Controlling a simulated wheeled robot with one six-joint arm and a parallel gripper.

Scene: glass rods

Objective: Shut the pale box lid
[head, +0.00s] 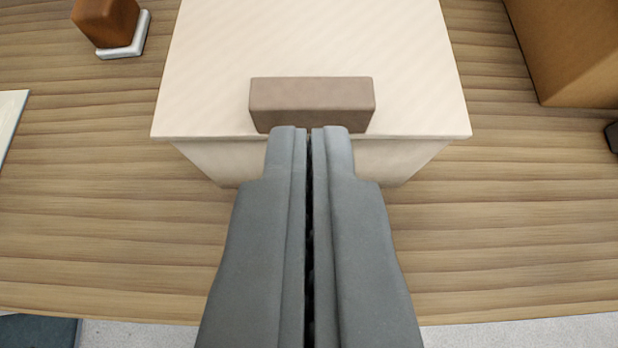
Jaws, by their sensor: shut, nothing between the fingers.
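The pale box (410,155) stands on the wooden table, its front wall partly hidden behind my gripper. Its pale lid (210,90) lies flat across the top and overhangs the front wall slightly, with no clear gap visible at the front edge. A brown block-shaped handle (312,98) sits at the lid's front edge, near the middle. My gripper (310,130) is shut and empty. Its fingertips are at the handle's lower front edge in the picture; I cannot tell whether they touch it.
A brown block on a white base (122,45) stands at the upper left. A large tan box (575,50) stands at the upper right. A pale flat thing (10,120) and a dark thing (613,136) show at the edges.

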